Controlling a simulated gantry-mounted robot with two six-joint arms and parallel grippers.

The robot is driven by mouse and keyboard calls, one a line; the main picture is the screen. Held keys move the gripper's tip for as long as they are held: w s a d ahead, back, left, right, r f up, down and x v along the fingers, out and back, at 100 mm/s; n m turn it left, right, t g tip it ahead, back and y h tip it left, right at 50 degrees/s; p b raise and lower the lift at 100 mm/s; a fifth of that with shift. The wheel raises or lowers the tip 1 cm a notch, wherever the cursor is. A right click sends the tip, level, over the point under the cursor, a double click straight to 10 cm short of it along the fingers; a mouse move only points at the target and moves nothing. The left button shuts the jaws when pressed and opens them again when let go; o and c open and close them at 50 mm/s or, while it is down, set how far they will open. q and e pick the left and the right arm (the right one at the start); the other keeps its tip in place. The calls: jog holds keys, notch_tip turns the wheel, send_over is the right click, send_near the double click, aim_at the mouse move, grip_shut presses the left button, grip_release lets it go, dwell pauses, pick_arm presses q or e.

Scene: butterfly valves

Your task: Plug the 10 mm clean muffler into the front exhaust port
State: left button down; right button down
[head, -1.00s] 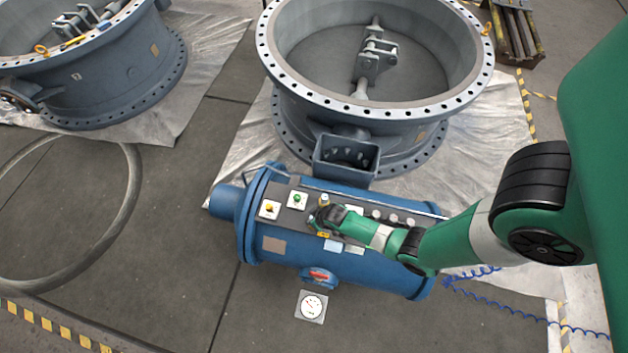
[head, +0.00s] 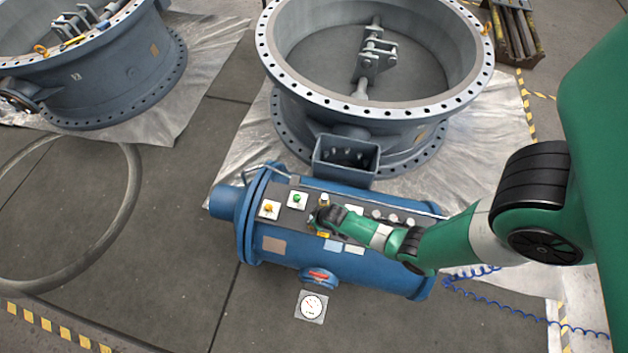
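My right arm reaches in from the right, and its gripper (head: 314,222) is low over the dark strip on top of the blue cylinder (head: 340,265). The fingertips are small and dark, so I cannot tell whether they are open or shut on something. A small brass and pale fitting (head: 324,200) stands just behind the gripper; I cannot tell whether it is a muffler. A yellow piece (head: 323,234) shows just in front of the gripper. The front exhaust port cannot be made out. My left gripper is not in view.
White plates with an orange part (head: 269,208) and a green part (head: 298,199) lie left of the gripper. Several pale round pieces (head: 392,218) lie to the right. A large valve body (head: 365,120) stands behind. A gauge (head: 312,305) lies in front.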

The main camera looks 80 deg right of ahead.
jog(key=shift+f+b, duration=0.95)
jog(key=shift+f, duration=0.1)
dwell(1.2)
jog(key=c, duration=0.5)
grip_release()
jog(key=shift+o, duration=0.2)
jog(key=o, duration=0.4)
jog(key=shift+o, duration=0.2)
jog(key=shift+r, duration=0.15)
notch_tip(320, 180, up, 7)
jog(key=p, duration=0.7)
jog(key=shift+r+p, duration=0.2)
jog(key=shift+p, duration=0.1)
